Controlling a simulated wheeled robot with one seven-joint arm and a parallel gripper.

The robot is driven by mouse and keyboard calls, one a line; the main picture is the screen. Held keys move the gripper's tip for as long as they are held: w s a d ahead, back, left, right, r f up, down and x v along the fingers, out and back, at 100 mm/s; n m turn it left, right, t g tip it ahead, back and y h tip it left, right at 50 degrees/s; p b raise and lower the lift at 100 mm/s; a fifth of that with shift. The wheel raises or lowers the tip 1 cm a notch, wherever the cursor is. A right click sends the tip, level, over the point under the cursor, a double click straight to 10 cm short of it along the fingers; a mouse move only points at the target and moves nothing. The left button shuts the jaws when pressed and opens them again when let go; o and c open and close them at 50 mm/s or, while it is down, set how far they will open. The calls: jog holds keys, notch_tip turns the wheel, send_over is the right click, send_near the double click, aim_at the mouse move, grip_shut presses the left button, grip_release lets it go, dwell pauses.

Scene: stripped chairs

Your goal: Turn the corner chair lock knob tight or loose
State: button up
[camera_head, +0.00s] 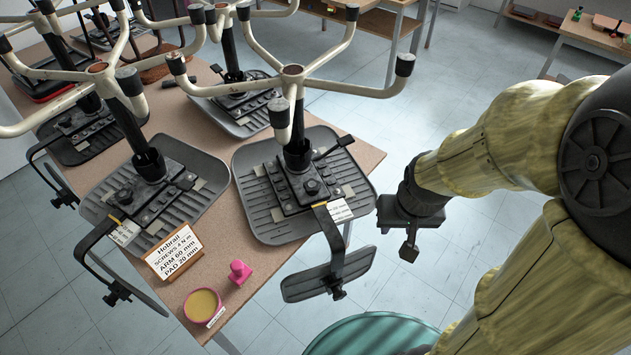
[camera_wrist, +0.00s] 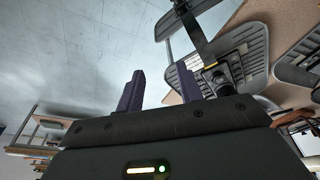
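The corner chair's upturned seat (camera_head: 262,212) lies on the workbench, legs up, at the bench's right side. Its black mechanism plate has a round dark knob (camera_head: 312,187). A bent arm bracket carries a pad (camera_head: 355,275) that hangs past the bench edge, with a small dark knob (camera_head: 337,292) on it. I cannot tell which knob is the lock knob. In the wrist view the ribbed seat (camera_wrist: 250,40) shows at upper right. My gripper (camera_head: 409,252) is right of the chair, off the bench, touching nothing. Its two fingers (camera_wrist: 159,88) stand apart and empty.
A second upturned chair (camera_head: 195,205) stands to the left, others behind. A text card (camera_head: 174,252), a pink stamp-like object (camera_head: 239,272) and a yellow-filled pink bowl (camera_head: 202,304) sit on the bench (camera_head: 250,312). A teal round object (camera_head: 375,335) stands below.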

jog(key=o, duration=0.7)
jog(key=shift+w+a, duration=0.2)
jog(key=shift+w, duration=0.05)
jog(key=shift+c, duration=0.2)
jog(key=shift+o, duration=0.3)
jog(key=w+a+m+t+y+p, duration=0.1)
jog(key=w+a+m, duration=0.4)
jog(key=w+m, duration=0.2)
jog(key=shift+w+a+r+m+t+y, duration=0.25)
jog(key=shift+w+a+m+t+y, duration=0.05)
jog(key=shift+w, duration=0.4)
jog(key=w+a+f+m+p, duration=0.1)
jog(key=w+a+m, duration=0.3)
jog(key=m, duration=0.5)
jog(key=w+a+f+m+p, duration=0.1)
jog(key=w+a+f+m, duration=0.2)
jog(key=m, duration=0.6)
jog(key=w+a+f+m+h+p, duration=0.1)
jog(key=w+a+f+m, duration=0.3)
jog(key=m, duration=0.5)
jog(key=w+p, duration=0.1)
jog(key=w, duration=0.1)
jog(key=shift+w+a+f, duration=0.25)
jog(key=shift+w+a, duration=0.05)
jog(key=shift+s+a+f, duration=0.1)
